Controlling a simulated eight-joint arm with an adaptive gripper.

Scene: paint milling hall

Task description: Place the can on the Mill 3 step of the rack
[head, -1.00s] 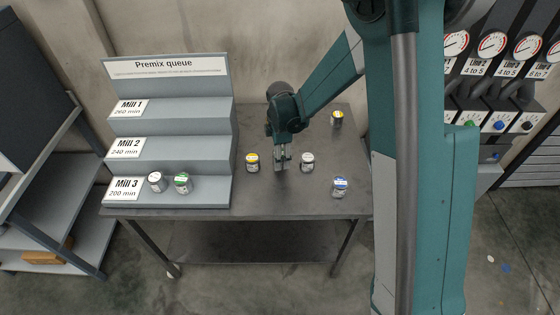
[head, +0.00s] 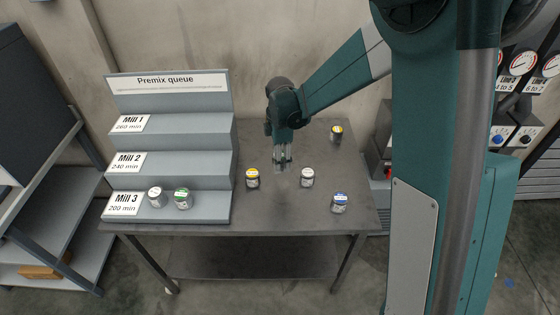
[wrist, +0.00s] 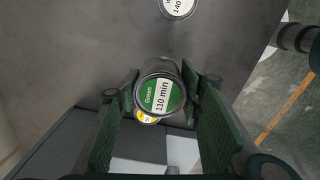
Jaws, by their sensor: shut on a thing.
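My gripper (head: 282,162) is over the middle of the table, between the yellow-topped can and a white-topped can. In the wrist view, its fingers (wrist: 165,105) are shut on a can with a green label reading "Green 110 min" (wrist: 160,94). That can is hard to make out in the head view. The grey stepped rack (head: 170,125), titled "Premix queue", stands left of my gripper. Its lowest step, Mill 3 (head: 215,207), bears a white-topped can (head: 155,197) and a green-topped can (head: 183,199), with bare room at the right end.
A shelf unit (head: 45,190) is at far left; a gauge panel (head: 520,100) at far right.

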